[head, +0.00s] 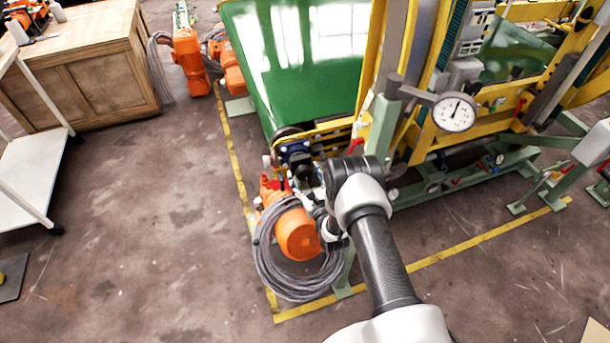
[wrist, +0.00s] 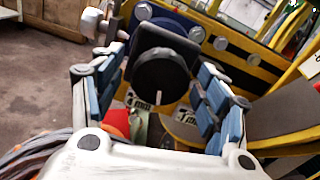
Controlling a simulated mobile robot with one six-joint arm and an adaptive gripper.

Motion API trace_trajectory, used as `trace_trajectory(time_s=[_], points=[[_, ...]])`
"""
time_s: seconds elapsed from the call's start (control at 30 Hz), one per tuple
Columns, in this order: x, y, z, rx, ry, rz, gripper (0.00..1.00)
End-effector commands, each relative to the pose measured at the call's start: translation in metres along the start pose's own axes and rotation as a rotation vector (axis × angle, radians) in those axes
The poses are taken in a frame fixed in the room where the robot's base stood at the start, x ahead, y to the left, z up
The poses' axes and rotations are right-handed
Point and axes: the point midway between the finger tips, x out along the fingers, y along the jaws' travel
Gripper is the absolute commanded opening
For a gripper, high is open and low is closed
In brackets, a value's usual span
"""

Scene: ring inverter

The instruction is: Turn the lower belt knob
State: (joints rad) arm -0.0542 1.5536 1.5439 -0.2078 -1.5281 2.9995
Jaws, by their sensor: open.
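A black round knob (wrist: 162,78) with a pale pointer line at its lower edge sits on a dark square plate in the wrist view. No label shows that names it the lower belt knob. My gripper (wrist: 158,66) is open, with one blue-padded finger on the left and one on the right of the knob. Gaps show between the knob and both fingers. In the head view, my gripper (head: 304,185) is at the machine's near left corner. My wrist and arm hide much of it, and I cannot make out the knob there.
An orange motor (head: 298,236) and a coil of grey cable (head: 266,268) lie close below my gripper. The green belt (head: 300,60) and a dial gauge (head: 454,112) are behind. A wooden crate (head: 82,65) and white cart (head: 28,150) stand left. Floor between is clear.

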Motion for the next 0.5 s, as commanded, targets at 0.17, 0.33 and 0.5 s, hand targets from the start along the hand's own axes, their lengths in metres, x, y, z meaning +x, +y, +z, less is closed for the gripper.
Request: trace_trajectory(time_s=[0.17,0.33,0.5], points=[[-0.011,0.0,-0.001,0.001,0.003,0.0,0.68],[-0.043,-0.001,-0.002,0.001,0.005,-0.001,0.68],[-0.08,0.0,-0.002,0.001,0.005,0.0,0.68]])
